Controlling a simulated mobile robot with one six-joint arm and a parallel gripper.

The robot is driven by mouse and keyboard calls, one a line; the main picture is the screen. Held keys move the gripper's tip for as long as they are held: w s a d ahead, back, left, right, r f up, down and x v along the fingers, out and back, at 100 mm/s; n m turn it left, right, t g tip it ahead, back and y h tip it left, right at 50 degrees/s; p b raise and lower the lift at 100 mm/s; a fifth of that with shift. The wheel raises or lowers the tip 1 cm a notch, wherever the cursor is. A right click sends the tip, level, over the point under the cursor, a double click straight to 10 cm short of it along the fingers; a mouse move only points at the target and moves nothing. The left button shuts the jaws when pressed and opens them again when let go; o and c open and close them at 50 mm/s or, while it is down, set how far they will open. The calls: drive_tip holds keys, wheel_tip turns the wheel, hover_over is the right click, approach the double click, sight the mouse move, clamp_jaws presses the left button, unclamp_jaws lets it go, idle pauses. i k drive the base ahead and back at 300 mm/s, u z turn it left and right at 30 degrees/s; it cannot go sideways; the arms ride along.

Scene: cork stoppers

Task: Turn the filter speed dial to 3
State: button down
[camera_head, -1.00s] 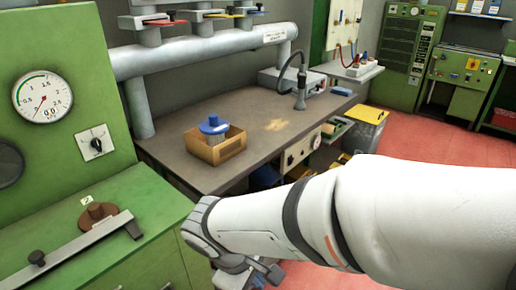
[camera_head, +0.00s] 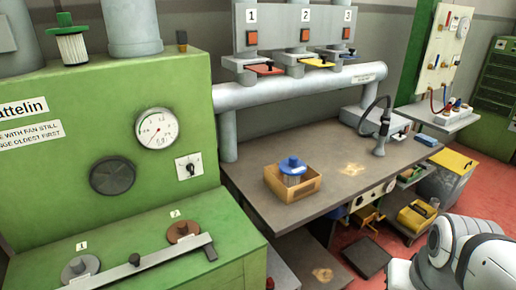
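A small white plate with a black knob (camera_head: 188,167) is on the front of the green machine, below and right of the round gauge. It is the only dial-like knob I see; its markings are too small to read, so I cannot tell its setting. The round white gauge (camera_head: 157,129) has a needle pointing down and left. My gripper is not in view. Only a white part of my arm (camera_head: 470,255) shows at the bottom right, far from the knob.
The green machine (camera_head: 130,75) has a dark round disc (camera_head: 113,176) and a lower ledge with a long metal bar (camera_head: 140,264) and discs marked 1 and 2. A workbench (camera_head: 330,150) holds a cardboard box (camera_head: 292,188) with a blue-topped filter. Numbered valves hang above.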

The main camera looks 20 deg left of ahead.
sight(190, 167)
drive_tip(key=u, duration=2)
